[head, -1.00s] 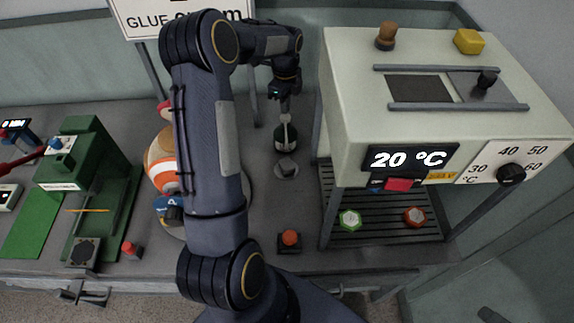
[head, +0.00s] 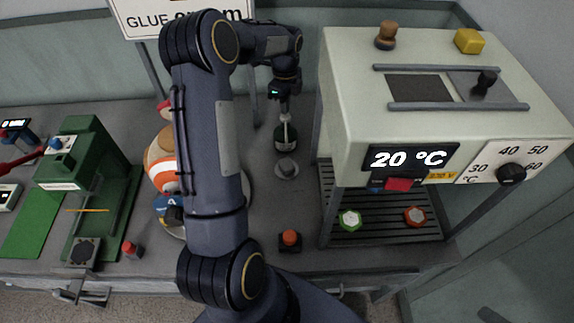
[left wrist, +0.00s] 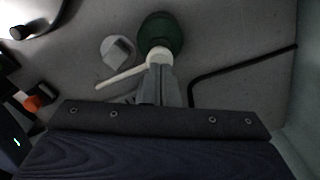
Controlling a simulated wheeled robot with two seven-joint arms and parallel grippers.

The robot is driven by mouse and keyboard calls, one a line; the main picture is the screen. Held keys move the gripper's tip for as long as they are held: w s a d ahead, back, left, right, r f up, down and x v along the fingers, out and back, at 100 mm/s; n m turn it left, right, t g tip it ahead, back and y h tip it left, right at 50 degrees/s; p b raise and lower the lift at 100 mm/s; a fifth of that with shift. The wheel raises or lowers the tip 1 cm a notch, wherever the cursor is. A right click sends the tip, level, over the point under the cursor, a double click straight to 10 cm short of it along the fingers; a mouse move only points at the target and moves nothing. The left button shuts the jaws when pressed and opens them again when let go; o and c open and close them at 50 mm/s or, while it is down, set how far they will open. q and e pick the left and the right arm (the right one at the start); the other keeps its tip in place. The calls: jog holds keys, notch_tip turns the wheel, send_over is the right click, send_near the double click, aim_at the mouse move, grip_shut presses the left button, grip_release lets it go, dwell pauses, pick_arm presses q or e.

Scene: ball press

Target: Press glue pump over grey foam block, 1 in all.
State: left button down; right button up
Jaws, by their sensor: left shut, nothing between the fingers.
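The glue pump is a dark green bottle (head: 286,138) with a white pump head, standing at the back of the table; the bottle also shows in the left wrist view (left wrist: 160,32). Its pale spout points to the lower left there. The grey foam block (head: 286,166) is on a small pale disc in front of the bottle; it also shows in the left wrist view (left wrist: 118,50). My left gripper (left wrist: 161,70) is shut and empty, its fingertips over the pump head. I cannot tell whether they touch it. My right gripper is out of view.
A cream oven-like cabinet (head: 350,100) with a 20 °C display stands close on the right. My left arm hides part of a round board with a striped ball. A green press (head: 88,150) stands left.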

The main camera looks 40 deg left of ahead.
aim_at(285, 116)
pick_arm(q)
jog(key=shift+f+b, duration=0.85)
jog(key=shift+f, duration=0.7)
jog(key=shift+s+r, duration=0.1)
jog(key=shift+r+p, duration=1.1)
jog(key=shift+r, duration=0.35)
notch_tip(285, 116, up, 6)
jog(key=p, duration=0.4)
